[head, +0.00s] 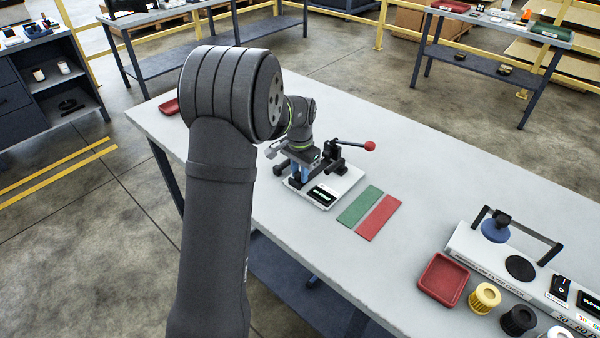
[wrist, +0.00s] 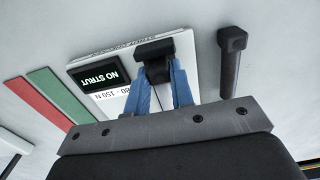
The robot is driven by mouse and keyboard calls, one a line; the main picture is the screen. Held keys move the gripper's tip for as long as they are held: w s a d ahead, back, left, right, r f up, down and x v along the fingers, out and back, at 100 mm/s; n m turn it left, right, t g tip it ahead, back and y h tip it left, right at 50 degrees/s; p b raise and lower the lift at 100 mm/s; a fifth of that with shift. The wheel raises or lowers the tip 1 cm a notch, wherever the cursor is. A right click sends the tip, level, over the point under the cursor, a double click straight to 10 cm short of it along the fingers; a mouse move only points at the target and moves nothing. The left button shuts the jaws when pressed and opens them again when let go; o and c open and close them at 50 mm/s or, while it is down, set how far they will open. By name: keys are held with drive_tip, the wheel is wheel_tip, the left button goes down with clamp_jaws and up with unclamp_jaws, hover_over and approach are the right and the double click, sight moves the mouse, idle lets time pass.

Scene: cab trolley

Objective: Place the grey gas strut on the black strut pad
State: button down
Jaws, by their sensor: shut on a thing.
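My gripper (head: 301,172) is low over the strut check stand (head: 345,187), its blue fingers pointing down. In the wrist view my gripper (wrist: 160,85) has its fingers closed in on a dark piece, taken as the grey gas strut (wrist: 158,72); most of it is hidden. A black block (wrist: 153,48) on the stand sits right at the fingertips; I cannot tell whether it is the strut pad or whether the strut touches it. The stand's display (wrist: 100,76) reads "NO STRUT".
A black lever with a red knob (head: 370,146) stands beside the gripper. A green mat (head: 359,206) and a red mat (head: 379,217) lie to the right. Further right are a red tray (head: 443,279), a yellow spool (head: 485,298) and another check stand (head: 466,240). The table between is clear.

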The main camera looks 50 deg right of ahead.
drive_tip(key=shift+f, duration=0.25)
drive_tip(key=c, duration=1.3)
unclamp_jaws()
drive_tip(key=shift+f, duration=0.1)
drive_tip(key=shift+o, duration=0.2)
wheel_tip(320, 180, up, 12)
drive_tip(key=shift+r, duration=0.2)
drive_tip(key=shift+f, duration=0.1)
wheel_tip(320, 180, down, 13)
drive_tip(key=shift+r, duration=0.2)
wheel_tip(320, 180, up, 3)
drive_tip(key=shift+f, duration=0.1)
drive_tip(key=shift+r, duration=0.6)
